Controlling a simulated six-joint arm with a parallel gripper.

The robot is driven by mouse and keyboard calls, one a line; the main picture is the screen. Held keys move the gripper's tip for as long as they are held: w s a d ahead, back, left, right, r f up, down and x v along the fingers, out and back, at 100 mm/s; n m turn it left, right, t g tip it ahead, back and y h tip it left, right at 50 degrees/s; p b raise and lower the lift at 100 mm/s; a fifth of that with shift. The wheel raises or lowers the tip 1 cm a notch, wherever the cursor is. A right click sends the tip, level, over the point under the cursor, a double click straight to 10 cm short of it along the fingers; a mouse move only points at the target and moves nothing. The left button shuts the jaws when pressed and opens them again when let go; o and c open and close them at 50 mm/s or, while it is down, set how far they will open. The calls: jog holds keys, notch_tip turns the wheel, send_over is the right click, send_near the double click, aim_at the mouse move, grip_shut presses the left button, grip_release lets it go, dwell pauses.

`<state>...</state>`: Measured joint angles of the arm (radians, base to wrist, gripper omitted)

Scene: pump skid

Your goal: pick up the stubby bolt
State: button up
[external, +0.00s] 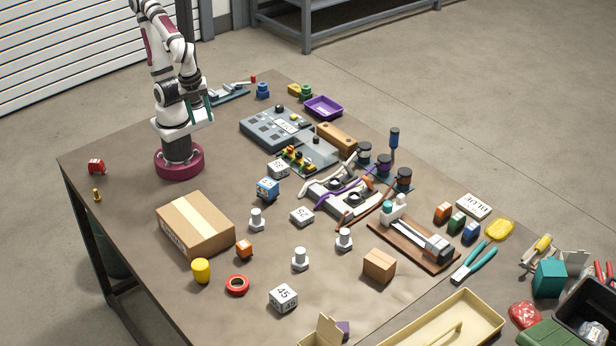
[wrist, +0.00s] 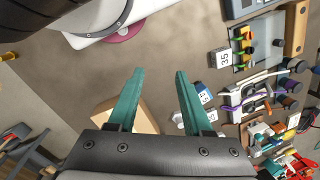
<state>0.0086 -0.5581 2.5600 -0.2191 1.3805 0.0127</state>
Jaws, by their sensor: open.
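Three pale bolts stand on their heads on the table in the external view: one right of the cardboard box (external: 256,220), one nearer the front (external: 300,260) and one to the right (external: 344,240). They look alike in size, so I cannot tell which is the stubby one. A small brass bolt-like piece (external: 97,195) stands near the left edge; it also shows at the left of the wrist view (wrist: 8,56). My gripper (wrist: 159,72) is open and empty, its teal fingers apart above the table, away from the bolts. In the wrist view, a pale bolt (wrist: 178,119) is partly hidden by a finger.
A cardboard box (external: 180,232) lies left of the bolts. Numbered cubes (external: 283,298), a yellow cylinder (external: 201,271) and a red ring (external: 237,285) are nearby. A grey panel (external: 270,130) and cable fixture (external: 335,200) fill the middle. The table's left part is mostly clear.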

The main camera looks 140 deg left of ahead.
jog(key=o, duration=0.3)
jog(key=m+h, duration=0.2)
jog(key=m, duration=0.7)
send_over(256, 212)
jog(key=s, duration=0.1)
notch_tip(256, 212, down, 4)
jog(key=r, duration=0.1)
jog(key=shift+m, duration=0.4)
jog(key=f, duration=1.1)
jog(key=w+f, duration=0.1)
jog(key=f, duration=0.5)
